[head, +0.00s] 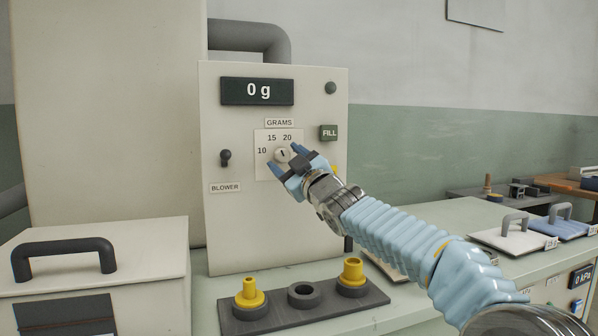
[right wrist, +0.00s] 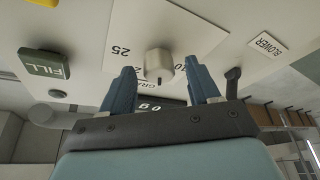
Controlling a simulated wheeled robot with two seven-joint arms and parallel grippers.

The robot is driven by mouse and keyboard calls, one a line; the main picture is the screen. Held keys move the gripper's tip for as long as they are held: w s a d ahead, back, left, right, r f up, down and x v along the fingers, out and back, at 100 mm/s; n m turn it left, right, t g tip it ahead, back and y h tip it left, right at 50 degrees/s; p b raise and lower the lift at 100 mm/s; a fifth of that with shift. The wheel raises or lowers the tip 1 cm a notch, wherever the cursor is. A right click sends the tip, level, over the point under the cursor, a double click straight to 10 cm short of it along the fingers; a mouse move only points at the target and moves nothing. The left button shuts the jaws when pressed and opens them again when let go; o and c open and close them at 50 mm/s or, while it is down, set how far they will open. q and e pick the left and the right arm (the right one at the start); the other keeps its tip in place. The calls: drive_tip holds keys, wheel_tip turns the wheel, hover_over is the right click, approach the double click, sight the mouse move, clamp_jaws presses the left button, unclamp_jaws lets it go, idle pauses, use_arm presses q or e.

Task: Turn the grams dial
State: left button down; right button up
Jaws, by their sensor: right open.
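The grams dial (head: 282,154) is a small pale knob with a dark mark, on a light plate with numbers 10, 15 and 20 showing on the cream panel. In the right wrist view the dial (right wrist: 159,66) stands between the two blue fingers, with a gap on each side. My right gripper (head: 284,159) is open at the dial, its fingers above right and below left of it. The fingers also show in the right wrist view (right wrist: 161,82). The arm hides the lower right of the number plate. My left gripper is not in view.
The display (head: 257,91) reads 0 g. A green FILL button (head: 328,132) is right of the dial, and a dark BLOWER switch (head: 225,157) is left. Below stands a dark rack (head: 262,324) with yellow nozzles. A lidded box (head: 150,235) with a handle is at left.

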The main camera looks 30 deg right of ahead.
drive_tip(key=b+v, duration=0.1)
drive_tip(key=v, duration=1.2)
drive_tip(key=shift+b, duration=0.4)
